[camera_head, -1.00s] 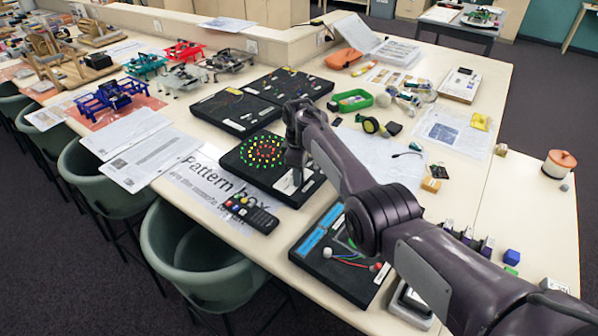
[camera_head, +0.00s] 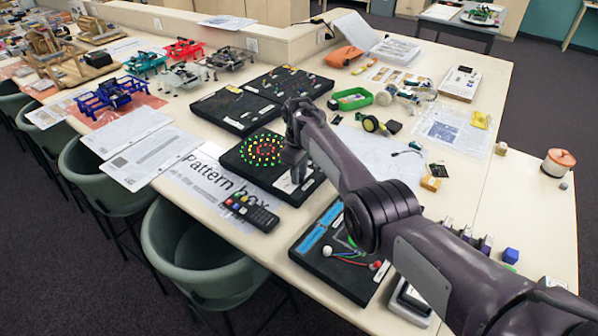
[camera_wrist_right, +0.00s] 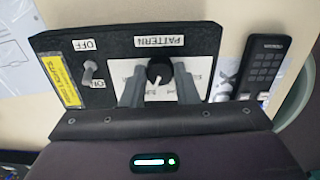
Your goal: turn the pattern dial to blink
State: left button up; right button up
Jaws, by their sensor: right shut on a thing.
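The pattern box (camera_head: 238,165) is a black panel with a ring of red, yellow and green lights (camera_head: 262,150). My right gripper (camera_head: 294,168) is over the box's right part. In the wrist view its two fingers (camera_wrist_right: 159,88) are on either side of the dial, shut on it. The small words around the dial are partly hidden and too small to read. My left gripper is not in view.
An OFF/ON toggle switch (camera_wrist_right: 88,70) is beside the dial on the same panel. A black remote (camera_head: 252,213) lies in front of the box. Another black board with wires (camera_head: 335,265) is close under my right arm. More black boards (camera_head: 235,110) stand behind.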

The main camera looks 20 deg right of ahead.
jog(key=o, duration=1)
jog(key=shift+r+b, duration=0.55)
jog(key=shift+r, duration=3.35)
